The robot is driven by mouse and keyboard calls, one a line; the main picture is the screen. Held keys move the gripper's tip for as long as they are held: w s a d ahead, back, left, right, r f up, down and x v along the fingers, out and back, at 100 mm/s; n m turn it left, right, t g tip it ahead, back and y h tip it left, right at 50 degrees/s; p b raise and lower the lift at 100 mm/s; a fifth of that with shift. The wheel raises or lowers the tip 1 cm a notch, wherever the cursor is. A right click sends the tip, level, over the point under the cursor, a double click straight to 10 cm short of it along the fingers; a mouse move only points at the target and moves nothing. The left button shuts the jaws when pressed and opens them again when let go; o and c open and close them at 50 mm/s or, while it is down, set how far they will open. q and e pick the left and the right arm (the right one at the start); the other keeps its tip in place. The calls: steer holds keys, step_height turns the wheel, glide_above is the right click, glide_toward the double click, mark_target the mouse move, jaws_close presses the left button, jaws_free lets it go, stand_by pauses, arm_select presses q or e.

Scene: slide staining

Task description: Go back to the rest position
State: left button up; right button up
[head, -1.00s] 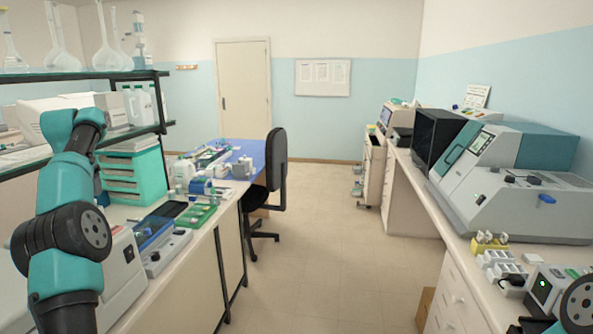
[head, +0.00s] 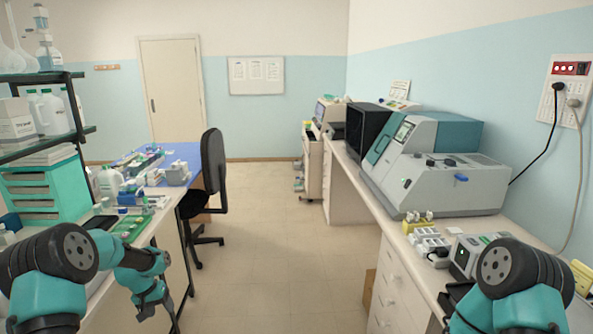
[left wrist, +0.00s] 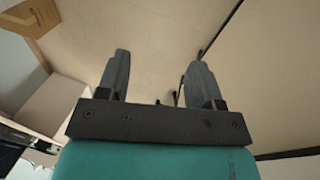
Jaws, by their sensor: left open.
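My left gripper (head: 157,302) hangs low at the left in the head view, beside the front edge of the left bench (head: 150,228) and over the floor side. The left wrist view shows its two dark fingers (left wrist: 157,72) spread apart with nothing between them. My right arm shows at the lower right of the head view, over the right bench. Its gripper is out of the picture.
The aisle floor (head: 270,250) between the benches is clear. A black chair (head: 213,165) stands at the left bench's far end. A large grey and teal machine (head: 450,185) and small racks (head: 428,240) stand on the right bench (head: 350,175).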

arm_select(q)
steer(key=s+d+f+h, duration=0.1)
steer(key=s+d+f, duration=0.5)
steer(key=d, duration=0.3)
steer(key=s+d+f, duration=0.6)
steer(key=d, duration=0.3)
steer(key=s+d+f, duration=0.1)
steer(key=s+d, duration=0.3)
steer(key=s, duration=0.4)
steer(key=s+d, duration=0.5)
steer(key=s, duration=0.3)
steer(key=shift+f+m, duration=0.3)
steer(key=shift+f, duration=0.1)
